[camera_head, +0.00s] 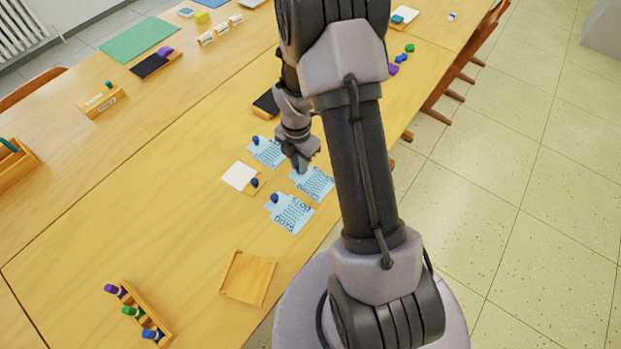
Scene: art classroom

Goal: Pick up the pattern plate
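Three light-blue plates with dark printed patterns and blue knobs lie on the wooden table. One plate (290,213) is nearest, its lettering partly legible. A second plate (316,184) lies just beyond it, to the right. A third plate (268,152) lies farther back, partly behind my arm. I cannot tell from the print which one is the pattern plate. My gripper (301,167) points down over the left end of the second plate, at its knob. The fingers are small and dark here, so their opening and any contact with the knob cannot be told.
A white pad on a wooden base (239,176) lies left of the plates. An empty wooden tray (248,278) is nearer. A wooden rack with purple, green and blue bottles (146,318) stands at the lower left. The table's right edge is close to the plates.

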